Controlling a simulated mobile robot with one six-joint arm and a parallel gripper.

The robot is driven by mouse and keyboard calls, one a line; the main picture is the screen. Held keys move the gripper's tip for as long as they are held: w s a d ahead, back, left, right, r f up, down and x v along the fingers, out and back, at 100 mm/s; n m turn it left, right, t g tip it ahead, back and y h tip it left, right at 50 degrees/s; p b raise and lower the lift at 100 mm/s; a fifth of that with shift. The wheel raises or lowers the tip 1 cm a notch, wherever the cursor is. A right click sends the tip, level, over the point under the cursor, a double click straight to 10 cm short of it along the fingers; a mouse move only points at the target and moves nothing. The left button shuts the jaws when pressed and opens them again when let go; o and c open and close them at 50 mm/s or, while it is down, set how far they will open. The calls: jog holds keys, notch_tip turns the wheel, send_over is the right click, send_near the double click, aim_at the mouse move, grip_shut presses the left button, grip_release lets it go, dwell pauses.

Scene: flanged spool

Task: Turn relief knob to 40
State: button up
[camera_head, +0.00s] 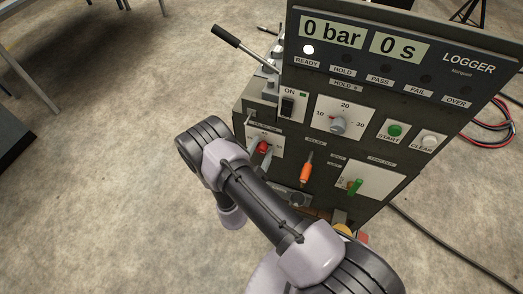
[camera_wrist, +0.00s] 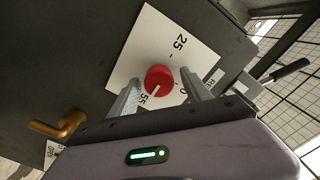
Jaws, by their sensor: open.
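The red relief knob (camera_wrist: 159,78) sits on a white dial plate (camera_wrist: 150,37) in the wrist view. Its white mark points to the lower left, toward a label that looks like 55. A 25 shows at the plate's top; other labels are partly hidden. My gripper (camera_wrist: 161,80) is open, with one finger on each side of the knob; I cannot tell whether either finger touches it. In the head view the red knob (camera_head: 263,147) shows at the panel's lower left, just beyond my arm, which hides part of the gripper.
The panel also has a grey hold knob (camera_head: 338,125), a green start button (camera_head: 395,131), an orange-handled lever (camera_head: 306,172) and a green-handled lever (camera_head: 355,187). The display reads 0 bar and 0 s. A black-handled lever (camera_head: 226,36) sticks out at upper left. A brass handle (camera_wrist: 58,126) is at lower left in the wrist view.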

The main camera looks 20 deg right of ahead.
jog(key=shift+c, duration=0.3)
grip_shut()
jog(key=n, duration=0.4)
jog(key=shift+n, duration=0.4)
jog(key=n, duration=0.4)
jog(key=shift+a+n, duration=0.15)
jog(key=shift+n, duration=0.15)
jog(key=n, duration=0.4)
jog(key=shift+w, duration=0.1)
jog(key=shift+a+n+b, duration=0.1)
jog(key=shift+n+b, duration=0.3)
jog(key=shift+n, duration=1.7)
